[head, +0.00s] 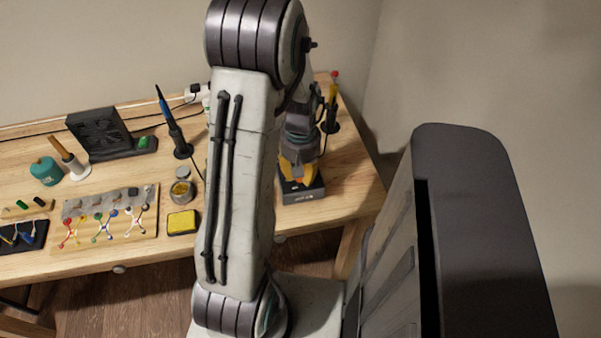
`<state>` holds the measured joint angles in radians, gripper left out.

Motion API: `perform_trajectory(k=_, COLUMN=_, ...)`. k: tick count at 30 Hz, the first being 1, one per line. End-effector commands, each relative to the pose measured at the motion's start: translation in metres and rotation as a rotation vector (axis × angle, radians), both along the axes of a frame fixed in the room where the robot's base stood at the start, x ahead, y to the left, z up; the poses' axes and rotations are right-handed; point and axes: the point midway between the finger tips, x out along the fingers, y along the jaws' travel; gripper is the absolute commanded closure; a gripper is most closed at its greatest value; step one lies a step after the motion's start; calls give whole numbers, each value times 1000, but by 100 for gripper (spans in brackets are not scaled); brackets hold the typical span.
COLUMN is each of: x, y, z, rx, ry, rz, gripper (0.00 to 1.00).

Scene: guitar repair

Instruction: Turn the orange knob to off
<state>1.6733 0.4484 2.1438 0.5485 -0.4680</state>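My gripper (299,174), with orange-yellow fingers, points down at a small dark box (308,194) near the right end of the workbench. The fingertips are right at the top of the box, and I cannot tell whether they touch it. The box has a pale mark on its front face. I cannot make out the orange knob; the gripper and my arm cover much of this area. The fingers are too small here to tell open from shut.
The wooden workbench (345,185) also holds a blue-handled iron in a stand (174,130), a round tin (181,191), a yellow sponge (183,222), a parts board (110,240), a black fan unit (98,133) and a teal jar (46,171). A dark stand (331,115) is behind the gripper.

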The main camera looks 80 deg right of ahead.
Motion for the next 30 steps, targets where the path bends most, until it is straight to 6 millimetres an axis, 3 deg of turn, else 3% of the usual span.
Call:
perform_trajectory(k=18, x=0, y=1, z=-3, rx=4, ry=-1, rz=551, gripper=100)
perform_trajectory(k=30, x=0, y=1, z=-2, rx=4, ry=-2, rz=767, gripper=100)
